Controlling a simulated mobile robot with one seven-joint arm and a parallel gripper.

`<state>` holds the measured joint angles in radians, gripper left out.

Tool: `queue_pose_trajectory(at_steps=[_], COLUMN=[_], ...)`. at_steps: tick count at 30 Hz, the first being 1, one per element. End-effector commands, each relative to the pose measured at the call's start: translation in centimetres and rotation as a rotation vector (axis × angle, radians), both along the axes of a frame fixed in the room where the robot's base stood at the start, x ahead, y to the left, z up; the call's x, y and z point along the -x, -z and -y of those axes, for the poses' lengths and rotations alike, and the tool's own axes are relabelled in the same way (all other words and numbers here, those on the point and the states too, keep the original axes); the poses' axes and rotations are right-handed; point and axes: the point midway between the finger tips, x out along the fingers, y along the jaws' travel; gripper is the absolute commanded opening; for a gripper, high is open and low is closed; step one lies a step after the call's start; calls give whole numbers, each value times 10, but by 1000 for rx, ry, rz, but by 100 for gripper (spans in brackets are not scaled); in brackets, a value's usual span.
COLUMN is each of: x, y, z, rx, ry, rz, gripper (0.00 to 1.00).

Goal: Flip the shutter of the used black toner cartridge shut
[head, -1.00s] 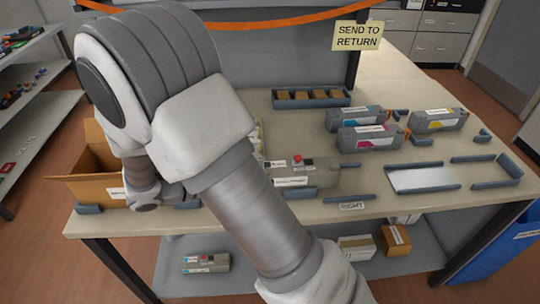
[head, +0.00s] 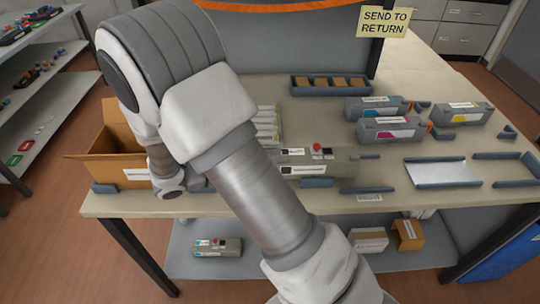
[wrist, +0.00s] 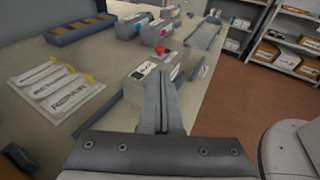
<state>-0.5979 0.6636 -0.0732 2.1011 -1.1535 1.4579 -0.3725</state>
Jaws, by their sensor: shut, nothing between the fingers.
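A grey toner cartridge (head: 335,163) with white labels, a dark patch and a red knob on top lies on the table, just right of my arm in the head view. The arm hides its left part. In the wrist view the cartridge (wrist: 138,85) lies beyond and partly behind my fingers, its red knob just past the fingertips. My gripper (wrist: 172,72) is shut and empty, pointing towards the cartridge's near end. I cannot tell whether the fingertips touch it. The shutter's state is not clear. In the head view the gripper is hidden behind the arm.
Several colour-labelled cartridges (head: 388,130) stand at the back right. An open cardboard box (head: 112,150) is at the table's left. Low grey rails (head: 365,190) edge the spots. Another cartridge (head: 217,246) lies on the lower shelf.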

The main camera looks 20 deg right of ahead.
Motion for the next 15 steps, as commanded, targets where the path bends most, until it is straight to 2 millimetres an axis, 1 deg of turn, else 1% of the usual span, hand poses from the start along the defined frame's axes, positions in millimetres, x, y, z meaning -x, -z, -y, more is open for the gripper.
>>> queue_pose_trajectory(at_steps=[1, 3, 9, 12, 15], x=[-2, -4, -12, -16, -18], y=[3, 6, 16, 19, 22], z=[12, 27, 68, 84, 95], rx=[2, 2, 1, 1, 0], ry=[5, 5, 5, 4, 2], rz=[0, -2, -1, 0, 0], gripper=[0, 0, 0, 0, 0])
